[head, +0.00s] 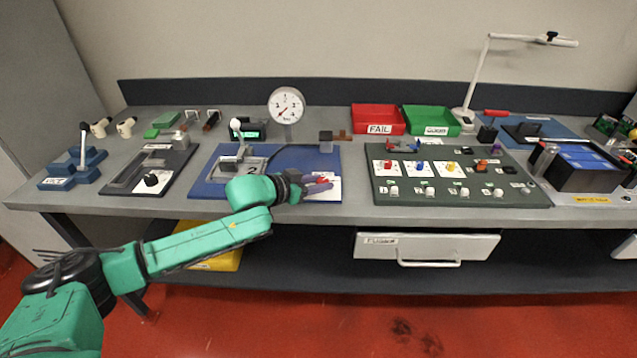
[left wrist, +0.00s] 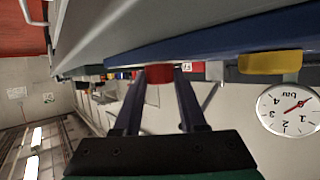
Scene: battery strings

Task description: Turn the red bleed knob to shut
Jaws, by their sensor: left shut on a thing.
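The red bleed knob (head: 321,181) is at the front right of the blue board (head: 207,190), over a white label plate, and is mostly covered by my gripper in the head view. In the left wrist view the red knob (left wrist: 159,75) sits between my two finger tips. My left gripper (head: 318,185) is shut on it, with its fingers on either side; it also shows in the left wrist view (left wrist: 160,90). The knob's marks and exact turn angle are too small to read. My right gripper is not in view.
A round pressure gauge (head: 286,105) with a red needle stands behind the knob; it shows in the left wrist view (left wrist: 288,108). A dark green panel (head: 455,197) with several switches lies to the right.

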